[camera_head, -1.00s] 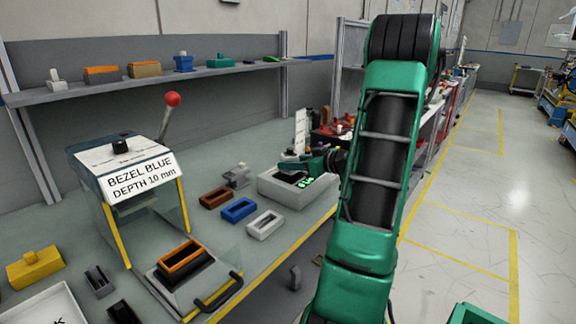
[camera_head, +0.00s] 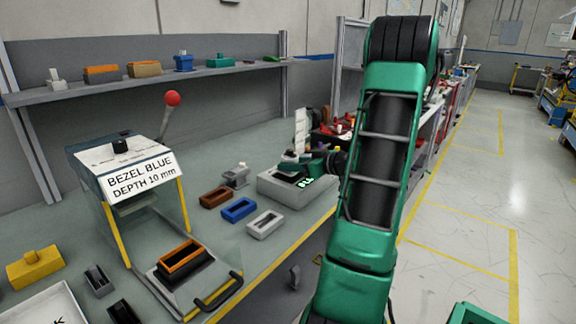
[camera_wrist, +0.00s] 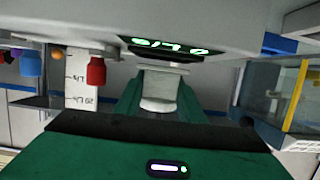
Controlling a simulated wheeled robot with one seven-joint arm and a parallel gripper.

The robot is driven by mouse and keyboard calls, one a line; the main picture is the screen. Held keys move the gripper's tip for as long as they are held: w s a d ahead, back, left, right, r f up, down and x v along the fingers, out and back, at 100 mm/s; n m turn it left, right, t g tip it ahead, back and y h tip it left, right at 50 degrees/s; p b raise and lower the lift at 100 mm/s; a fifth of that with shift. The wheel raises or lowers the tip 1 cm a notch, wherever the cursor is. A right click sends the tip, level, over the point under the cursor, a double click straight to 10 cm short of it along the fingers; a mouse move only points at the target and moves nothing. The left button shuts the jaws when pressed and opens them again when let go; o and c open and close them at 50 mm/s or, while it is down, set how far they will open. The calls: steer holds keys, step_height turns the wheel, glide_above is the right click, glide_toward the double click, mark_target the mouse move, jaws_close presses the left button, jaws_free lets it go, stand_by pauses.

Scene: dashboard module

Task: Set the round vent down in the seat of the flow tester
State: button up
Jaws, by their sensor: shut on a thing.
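The flow tester (camera_head: 285,194) is a light grey box on the bench, right of centre in the head view, with lit green digits on it. In the wrist view its grey body (camera_wrist: 200,22) and display (camera_wrist: 168,47) fill the top. My gripper (camera_head: 296,165) is over the tester's far part in the head view. In the wrist view its green fingers (camera_wrist: 158,108) are shut on a pale grey rounded part, the round vent (camera_wrist: 158,90). The vent appears close to the tester; I cannot tell whether they touch. The seat is not clearly visible.
Brown, blue (camera_head: 239,209) and white (camera_head: 264,224) open frames and a grey fixture (camera_head: 236,175) stand left of the tester. The bezel press (camera_head: 125,165) with its red-knobbed lever is farther left. Red items (camera_head: 335,130) crowd the bench behind my gripper.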

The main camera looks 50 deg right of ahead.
steer(key=shift+f, duration=0.8)
steer(key=o, duration=1.5)
steer(key=shift+c, duration=0.2)
steer(key=shift+s, duration=0.1)
steer(key=v, duration=1)
steer(key=shift+s+r, duration=0.15)
steer(key=shift+s, duration=0.1)
